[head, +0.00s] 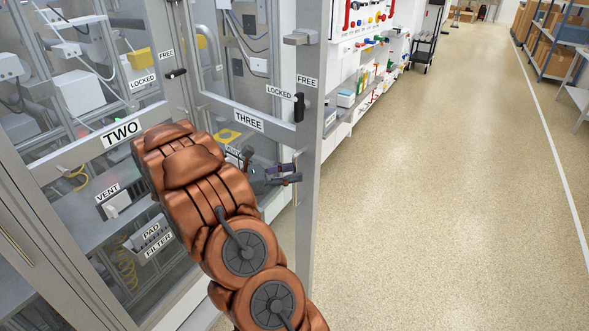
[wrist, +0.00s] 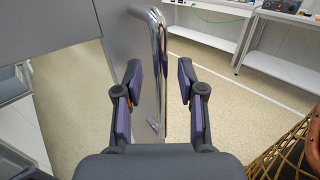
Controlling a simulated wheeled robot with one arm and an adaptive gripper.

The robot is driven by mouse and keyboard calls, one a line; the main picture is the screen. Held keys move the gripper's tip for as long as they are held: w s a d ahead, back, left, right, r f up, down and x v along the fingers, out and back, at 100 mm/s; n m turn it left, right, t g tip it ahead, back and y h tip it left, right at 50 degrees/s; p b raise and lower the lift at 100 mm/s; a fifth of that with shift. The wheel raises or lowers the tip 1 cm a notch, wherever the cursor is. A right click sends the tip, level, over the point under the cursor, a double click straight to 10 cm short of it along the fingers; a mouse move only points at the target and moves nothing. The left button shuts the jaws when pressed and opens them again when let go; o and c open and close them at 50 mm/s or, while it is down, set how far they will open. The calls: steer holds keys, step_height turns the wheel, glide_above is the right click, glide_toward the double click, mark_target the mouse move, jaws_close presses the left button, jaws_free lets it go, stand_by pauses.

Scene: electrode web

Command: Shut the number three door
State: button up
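The number three door is a grey-framed glazed panel with the label THREE (head: 249,121) on its crossrail. It appears to stand swung out, with its free edge post (head: 308,200) against the aisle floor. A black latch (head: 299,107) sits on that post by the LOCKED and FREE labels.
Door TWO (head: 121,134) and cabinet equipment are at the left. A wall bench with bottles (head: 365,80) stands beyond the post. The aisle floor (head: 440,200) at the right is clear, with shelving (head: 555,50) at the far right.

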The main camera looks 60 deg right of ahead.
steer(key=shift+s+d, duration=0.4)
steer(key=shift+d, duration=0.05)
jaws_close()
stand_by(0.5)
